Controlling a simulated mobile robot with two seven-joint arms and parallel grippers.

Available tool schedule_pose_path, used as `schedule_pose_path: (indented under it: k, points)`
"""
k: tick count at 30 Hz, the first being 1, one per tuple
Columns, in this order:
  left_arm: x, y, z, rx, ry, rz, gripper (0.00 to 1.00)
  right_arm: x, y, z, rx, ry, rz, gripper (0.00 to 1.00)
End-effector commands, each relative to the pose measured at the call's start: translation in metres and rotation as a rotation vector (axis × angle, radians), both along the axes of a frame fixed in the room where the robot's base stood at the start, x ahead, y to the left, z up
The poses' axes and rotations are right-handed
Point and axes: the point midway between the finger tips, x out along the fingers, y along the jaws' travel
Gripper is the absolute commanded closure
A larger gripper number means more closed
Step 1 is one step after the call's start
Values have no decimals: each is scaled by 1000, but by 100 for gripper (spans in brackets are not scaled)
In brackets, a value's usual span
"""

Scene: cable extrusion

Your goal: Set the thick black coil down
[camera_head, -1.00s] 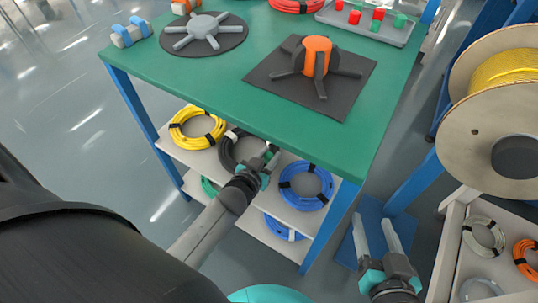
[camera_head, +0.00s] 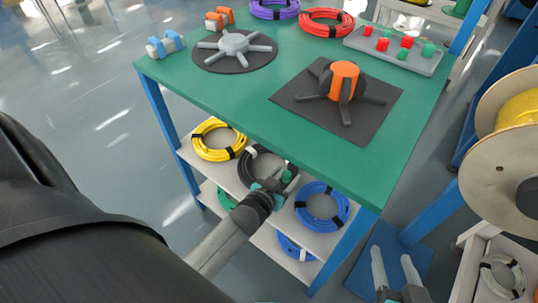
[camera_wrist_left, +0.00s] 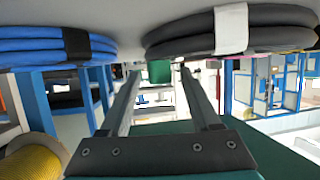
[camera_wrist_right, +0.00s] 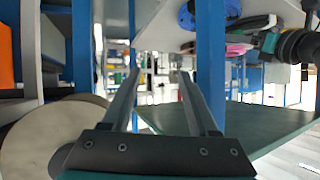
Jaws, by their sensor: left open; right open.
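The thick black coil (camera_head: 249,171) lies on the upper shelf under the green table, between a yellow coil and a blue coil. My left gripper (camera_head: 284,182) is at the front of this shelf and hides part of the black coil.
The yellow coil (camera_head: 205,148) and blue coil (camera_head: 301,207) flank the black one. The green tabletop (camera_head: 220,97) overhangs the shelf and carries a mat with an orange-cored stand (camera_head: 343,80). A large wooden spool (camera_head: 487,165) stands at the right. Open floor lies left.

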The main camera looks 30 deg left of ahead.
Motion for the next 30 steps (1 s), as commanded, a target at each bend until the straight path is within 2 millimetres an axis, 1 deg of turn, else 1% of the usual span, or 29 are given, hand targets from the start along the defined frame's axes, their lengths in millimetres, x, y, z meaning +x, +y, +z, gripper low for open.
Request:
schedule_pose_path:
  k: [1,5,14,23,30]
  points:
    - [-4,0,3,-1,0,0,36,0,-3,1,-16,25,-3,40]
    - [-12,-1,7,-1,1,0,36,-3,-12,-1,-54,94,-10,40]
    - [-33,-1,15,-2,1,2,36,-16,-35,-4,-139,261,-32,40]
    - [-53,-3,23,-2,1,1,36,-35,-58,-1,-213,431,-62,40]
    - [-70,-3,31,-1,0,1,36,-55,-77,5,-264,567,-92,40]
